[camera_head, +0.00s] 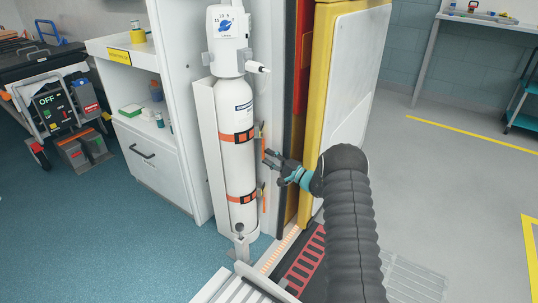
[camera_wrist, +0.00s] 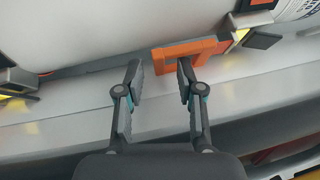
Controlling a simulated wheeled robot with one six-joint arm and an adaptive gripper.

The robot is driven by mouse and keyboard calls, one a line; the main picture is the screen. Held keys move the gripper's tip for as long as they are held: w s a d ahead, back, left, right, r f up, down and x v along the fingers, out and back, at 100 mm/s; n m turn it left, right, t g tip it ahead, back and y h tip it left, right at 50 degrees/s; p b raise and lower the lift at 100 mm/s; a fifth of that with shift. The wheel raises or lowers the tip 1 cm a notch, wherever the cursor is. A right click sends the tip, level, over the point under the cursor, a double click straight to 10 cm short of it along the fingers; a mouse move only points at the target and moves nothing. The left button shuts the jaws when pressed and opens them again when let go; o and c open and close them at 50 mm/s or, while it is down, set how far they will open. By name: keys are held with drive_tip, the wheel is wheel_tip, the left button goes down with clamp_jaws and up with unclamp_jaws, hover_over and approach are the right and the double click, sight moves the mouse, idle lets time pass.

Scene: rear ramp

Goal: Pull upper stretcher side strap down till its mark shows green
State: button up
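A white gas cylinder (camera_head: 238,172) stands upright against a white wall panel, held by an upper orange strap (camera_head: 237,136) and a lower orange strap (camera_head: 242,198). The upper strap's orange tail (camera_head: 263,146) hangs at the cylinder's right side, and its end shows as an orange loop (camera_wrist: 187,52) in the wrist view. My gripper (camera_head: 269,158) is beside this tail. In the wrist view my gripper (camera_wrist: 160,68) is open, with the right fingertip overlapping the loop; I cannot tell if they touch. The upper buckle (camera_wrist: 246,36) shows yellow; no green shows.
The lower buckle (camera_wrist: 17,82) also shows yellow. Grey floor at right is clear.

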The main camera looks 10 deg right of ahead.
drive_tip(key=shift+w+a+r, duration=0.1)
drive_tip(key=shift+w+a, duration=0.35)
drive_tip(key=shift+w, duration=0.05)
clamp_jaws()
wheel_tip(320, 180, down, 4)
drive_tip(key=b, duration=0.4)
drive_tip(key=shift+r, duration=0.2)
unclamp_jaws()
drive_tip(key=shift+d, duration=0.1)
